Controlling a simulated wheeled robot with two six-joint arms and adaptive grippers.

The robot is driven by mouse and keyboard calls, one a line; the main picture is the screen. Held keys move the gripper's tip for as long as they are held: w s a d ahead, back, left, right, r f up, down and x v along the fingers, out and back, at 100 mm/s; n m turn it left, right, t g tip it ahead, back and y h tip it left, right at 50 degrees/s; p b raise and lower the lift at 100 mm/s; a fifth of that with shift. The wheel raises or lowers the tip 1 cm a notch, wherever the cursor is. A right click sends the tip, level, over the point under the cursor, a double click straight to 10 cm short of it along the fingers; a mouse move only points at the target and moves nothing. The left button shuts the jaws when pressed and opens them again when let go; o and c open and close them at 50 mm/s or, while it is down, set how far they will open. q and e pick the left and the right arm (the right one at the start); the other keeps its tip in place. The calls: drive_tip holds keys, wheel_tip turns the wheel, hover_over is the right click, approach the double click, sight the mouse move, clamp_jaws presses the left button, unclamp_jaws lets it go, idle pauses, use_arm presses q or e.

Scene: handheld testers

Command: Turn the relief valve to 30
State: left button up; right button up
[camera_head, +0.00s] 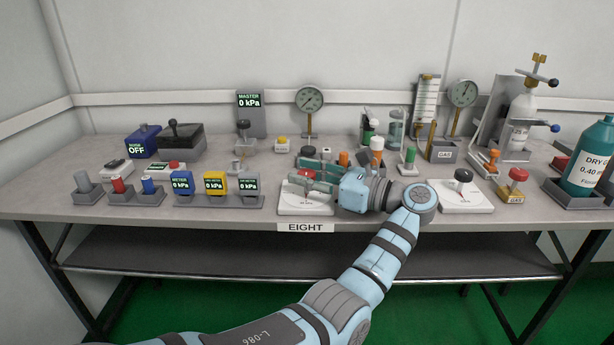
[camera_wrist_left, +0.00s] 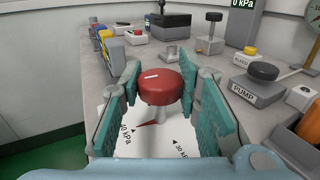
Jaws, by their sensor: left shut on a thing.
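The relief valve's round red knob (camera_head: 307,173) stands on a white dial plate (camera_head: 298,207) at the table's front edge, above the EIGHT label. My left gripper (camera_head: 314,184) reaches in from the right side of the knob, its green pads on either side of it. In the left wrist view the red knob (camera_wrist_left: 160,86) sits between the pads and my left gripper is shut on it. A red pointer (camera_wrist_left: 147,124) below the knob points toward a kPa mark at lower left, apart from the 30 kPa mark (camera_wrist_left: 180,147). My right gripper is not in view.
Small blue, yellow and grey meters (camera_head: 215,184) stand left of the plate. A black-knobbed dial plate (camera_head: 464,197) is to the right. The PUMP block (camera_wrist_left: 252,90) and several small testers stand behind. The MASTER display (camera_head: 249,102) reads 0 kPa.

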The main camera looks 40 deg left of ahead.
use_arm(q)
drive_tip(key=o, duration=1.2)
drive_tip(key=shift+c, duration=0.2)
drive_tip(key=d, duration=0.3)
drive_tip(key=w+d, duration=0.1)
drive_tip(key=d, duration=0.3)
drive_tip(key=shift+w+d, duration=0.2)
